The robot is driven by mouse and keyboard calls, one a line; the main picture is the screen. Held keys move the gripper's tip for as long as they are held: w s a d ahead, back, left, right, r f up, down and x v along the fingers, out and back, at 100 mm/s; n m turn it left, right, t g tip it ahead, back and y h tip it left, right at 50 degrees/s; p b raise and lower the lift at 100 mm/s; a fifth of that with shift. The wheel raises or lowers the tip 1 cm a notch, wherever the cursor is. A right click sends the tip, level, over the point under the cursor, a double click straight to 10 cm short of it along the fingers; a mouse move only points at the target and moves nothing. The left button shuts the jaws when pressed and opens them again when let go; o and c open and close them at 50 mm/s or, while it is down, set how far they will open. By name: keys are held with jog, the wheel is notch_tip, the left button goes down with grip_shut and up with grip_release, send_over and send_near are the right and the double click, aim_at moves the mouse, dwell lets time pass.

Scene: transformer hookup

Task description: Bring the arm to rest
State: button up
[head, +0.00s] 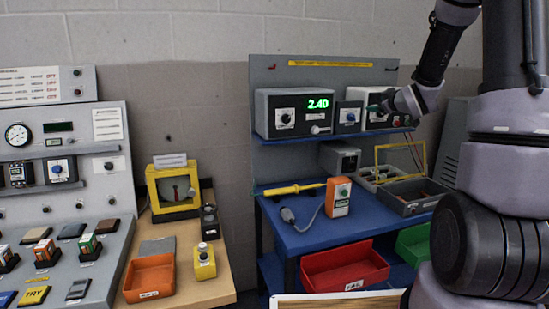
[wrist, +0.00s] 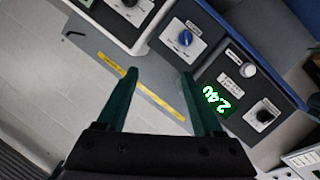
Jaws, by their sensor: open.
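My arm (head: 440,50) reaches in from the right of the head view toward the upper shelf of the blue bench. My gripper (head: 378,107) is in front of the instruments there, and its tips are small in that view. In the wrist view the two dark green fingers (wrist: 160,85) are spread apart with nothing between them. A small grey box with a blue knob (head: 348,116) is close by the fingers, and it also shows in the wrist view (wrist: 184,38). I cannot tell whether the fingers touch anything.
A meter reading 2.40 (head: 294,112) stands left of the gripper. An orange handheld tester (head: 338,196), a yellow probe (head: 292,189) and grey trays (head: 413,194) lie on the blue bench below. A red bin (head: 344,268) is lower. A control panel (head: 60,180) stands at left.

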jog(key=s+a+r+m+g+h, duration=0.1)
jog(key=s+r+m+g, duration=0.15)
jog(key=s, duration=0.45)
jog(key=s+a+r+m+g+h, duration=0.1)
jog(key=s+a+r+m, duration=0.1)
jog(key=s+r+m, duration=0.35)
jog(key=s+a+f+m+g+y, duration=0.1)
jog(key=s+a, duration=0.2)
jog(key=s, duration=0.5)
jog(key=s+a+f+m+g+y, duration=0.1)
jog(key=s+a+g, duration=0.1)
jog(key=s, duration=0.6)
jog(key=s+a+m+g+y, duration=0.1)
jog(key=s+a+g, duration=0.1)
jog(key=s+a, duration=0.3)
jog(key=s, duration=0.3)
jog(key=shift+s+f, duration=0.2)
jog(key=shift+f, duration=0.2)
